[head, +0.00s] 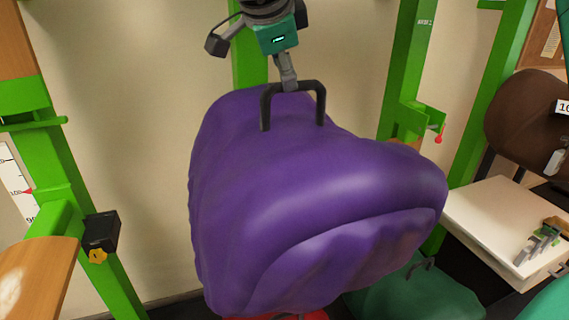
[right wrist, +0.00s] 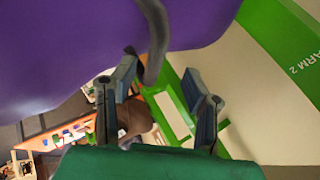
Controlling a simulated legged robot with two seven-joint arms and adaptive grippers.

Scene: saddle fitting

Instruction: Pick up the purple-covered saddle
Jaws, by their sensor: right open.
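The purple-covered saddle (head: 300,190) fills the middle of the head view, tilted up, with a dark looped handle (head: 321,100) on its top. My right gripper (head: 287,82) comes down from the top onto the handle's upper bar. In the right wrist view its two fingers (right wrist: 162,100) stand apart above the green palm. The dark handle (right wrist: 158,40) reaches down to the left finger's tip, on the inner side. I cannot tell whether they touch. The purple cover (right wrist: 80,45) fills the upper left there. My left gripper is not in view.
Green posts (head: 408,70) stand behind the saddle, and another (head: 60,150) at left carries a black box (head: 101,232). A brown saddle (head: 525,110) and a white table (head: 490,215) are at right. A green saddle (head: 415,295) lies low at right. A wooden surface (head: 38,280) is at lower left.

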